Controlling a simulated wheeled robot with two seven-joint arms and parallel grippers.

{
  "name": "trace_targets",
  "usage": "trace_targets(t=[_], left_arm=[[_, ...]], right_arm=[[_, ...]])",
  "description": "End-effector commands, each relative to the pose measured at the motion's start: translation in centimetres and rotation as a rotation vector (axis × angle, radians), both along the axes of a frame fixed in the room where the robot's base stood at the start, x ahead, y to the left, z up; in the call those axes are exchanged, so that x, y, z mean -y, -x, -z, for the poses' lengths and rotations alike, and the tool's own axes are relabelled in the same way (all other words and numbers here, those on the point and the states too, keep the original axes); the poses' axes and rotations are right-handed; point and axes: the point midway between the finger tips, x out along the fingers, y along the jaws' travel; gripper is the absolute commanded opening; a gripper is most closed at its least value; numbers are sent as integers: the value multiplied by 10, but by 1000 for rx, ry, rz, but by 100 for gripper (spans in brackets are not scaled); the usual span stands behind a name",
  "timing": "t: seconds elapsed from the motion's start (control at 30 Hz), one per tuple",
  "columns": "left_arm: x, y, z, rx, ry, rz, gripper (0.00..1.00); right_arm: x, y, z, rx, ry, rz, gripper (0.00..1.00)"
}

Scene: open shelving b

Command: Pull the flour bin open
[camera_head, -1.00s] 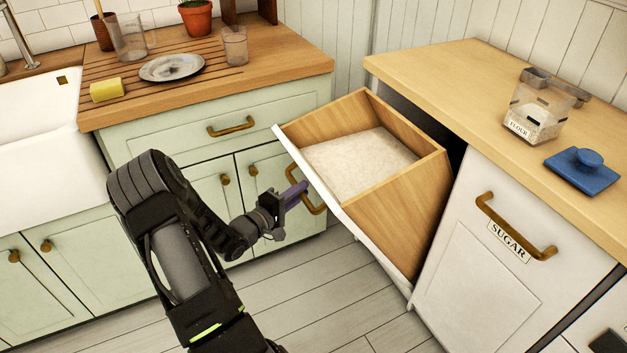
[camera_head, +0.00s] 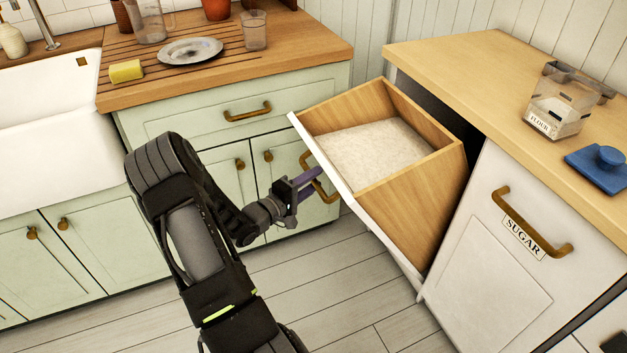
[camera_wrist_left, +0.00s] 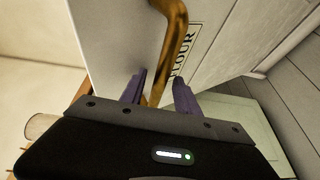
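The flour bin (camera_head: 420,210) is tilted out of the counter, its open top showing pale flour (camera_head: 370,150) inside. Its white front faces my left arm, and its brass handle (camera_head: 330,195) is on that front. My left gripper (camera_head: 312,182) is at this handle. In the left wrist view, the purple fingers (camera_wrist_left: 160,92) stand apart on either side of the brass handle (camera_wrist_left: 172,45), with a gap showing. My right gripper is not in view.
The SUGAR bin front (camera_head: 490,250) is closed beside the flour bin. A flour jar (camera_head: 560,105) and a blue lid (camera_head: 600,165) are on the wooden counter (camera_head: 450,65). Green cabinets (camera_head: 215,165) stand behind my left arm. The plank floor (camera_head: 340,290) below is clear.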

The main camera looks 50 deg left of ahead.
Motion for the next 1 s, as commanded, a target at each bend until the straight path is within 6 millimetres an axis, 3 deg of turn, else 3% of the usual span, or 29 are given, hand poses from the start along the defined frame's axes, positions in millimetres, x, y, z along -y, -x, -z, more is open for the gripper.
trace_targets(t=[0.5,1.0], left_arm=[[7,70,-4,-3,0,-1,38],[8,74,-4,-2,1,0,38]], right_arm=[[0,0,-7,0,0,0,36],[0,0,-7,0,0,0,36]])
